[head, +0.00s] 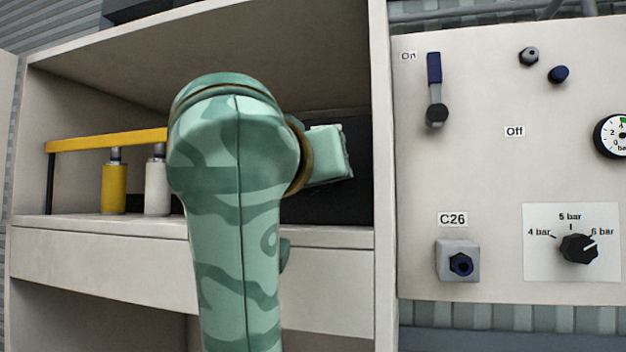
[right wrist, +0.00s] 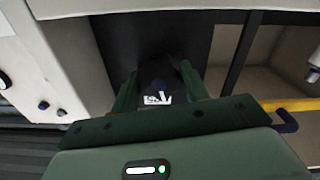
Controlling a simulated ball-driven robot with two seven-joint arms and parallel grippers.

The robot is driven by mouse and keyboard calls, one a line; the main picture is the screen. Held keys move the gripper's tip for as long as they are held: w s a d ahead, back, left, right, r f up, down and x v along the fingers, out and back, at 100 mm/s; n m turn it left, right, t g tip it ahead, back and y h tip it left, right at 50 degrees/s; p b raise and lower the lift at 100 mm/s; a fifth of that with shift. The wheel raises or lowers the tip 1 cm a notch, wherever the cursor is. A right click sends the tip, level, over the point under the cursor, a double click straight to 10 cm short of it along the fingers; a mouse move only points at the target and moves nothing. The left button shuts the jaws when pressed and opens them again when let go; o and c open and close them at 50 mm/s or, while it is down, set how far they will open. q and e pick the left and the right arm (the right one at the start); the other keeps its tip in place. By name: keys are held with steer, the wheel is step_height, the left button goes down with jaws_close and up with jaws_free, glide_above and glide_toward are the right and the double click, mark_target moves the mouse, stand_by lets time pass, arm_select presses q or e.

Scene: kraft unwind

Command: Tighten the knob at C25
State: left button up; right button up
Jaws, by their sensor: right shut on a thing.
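My right arm, green camouflage, rises through the middle of the head view and reaches into the shelf bay. Its fingertips are hidden there. In the right wrist view, my right gripper (right wrist: 158,88) has its two green fingers on either side of a dark knob (right wrist: 159,84) and is shut on it. The knob is in shadow and its outline is hard to make out. A white label (right wrist: 157,98) shows between the fingers, partly covered, and I cannot read it fully. Behind is a dark panel (head: 308,207) at the back of the bay. My left gripper is not in view.
A yellow bar (head: 108,140) with a yellow cylinder (head: 114,188) and a white cylinder (head: 156,190) stands left of my arm. Right of the bay's upright wall (head: 382,150) is a control panel (head: 480,170) with a lever, C26 fitting, pressure dial and gauge.

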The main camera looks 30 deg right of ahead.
steer(key=shift+m, duration=1)
steer(key=o, duration=0.8)
steer(key=shift+o, duration=1)
steer(key=shift+s+a, duration=0.1)
steer(key=shift+s+a+r, duration=0.1)
